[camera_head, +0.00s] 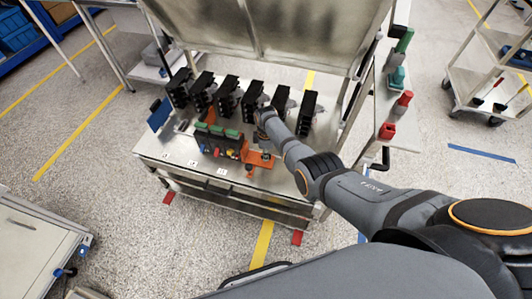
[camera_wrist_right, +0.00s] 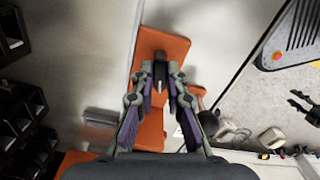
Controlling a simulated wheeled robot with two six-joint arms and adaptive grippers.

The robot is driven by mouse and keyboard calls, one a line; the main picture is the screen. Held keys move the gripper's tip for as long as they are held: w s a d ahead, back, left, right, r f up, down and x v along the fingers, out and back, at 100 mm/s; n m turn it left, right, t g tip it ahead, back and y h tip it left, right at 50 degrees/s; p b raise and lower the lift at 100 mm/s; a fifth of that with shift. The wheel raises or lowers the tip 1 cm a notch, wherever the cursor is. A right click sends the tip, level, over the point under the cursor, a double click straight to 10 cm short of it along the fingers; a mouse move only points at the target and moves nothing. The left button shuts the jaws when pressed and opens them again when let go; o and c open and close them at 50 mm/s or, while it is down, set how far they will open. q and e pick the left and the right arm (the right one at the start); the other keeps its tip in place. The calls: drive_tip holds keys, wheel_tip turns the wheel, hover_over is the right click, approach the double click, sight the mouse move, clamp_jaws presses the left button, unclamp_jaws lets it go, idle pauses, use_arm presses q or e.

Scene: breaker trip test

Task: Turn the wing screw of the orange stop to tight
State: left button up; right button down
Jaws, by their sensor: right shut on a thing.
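The orange stop (camera_head: 260,160) lies on the bench top, at the right end of the row of small coloured parts. In the right wrist view it shows as an orange plate (camera_wrist_right: 160,42) beneath my fingers. My right gripper (camera_wrist_right: 162,72) is over the plate, its two fingers close together around a small dark piece, which looks like the wing screw (camera_wrist_right: 160,57). The fingers hide most of the screw, so its angle cannot be told. In the head view my right gripper (camera_head: 264,141) reaches down beside the stop, with its tips hard to make out. My left gripper is not in view.
Several black breakers (camera_head: 228,97) stand in a row behind the stop. A rail with green-topped blocks (camera_head: 217,137) is just left of it. The bench's front strip is mostly clear.

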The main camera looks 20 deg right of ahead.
drive_tip(key=m, duration=0.5)
drive_tip(key=shift+m, duration=0.3)
drive_tip(key=m, duration=0.5)
drive_tip(key=shift+p, duration=0.35)
drive_tip(key=m, duration=0.5)
drive_tip(key=shift+m, duration=2.6)
drive_tip(key=c, duration=1.4)
unclamp_jaws()
drive_tip(key=shift+o, duration=0.2)
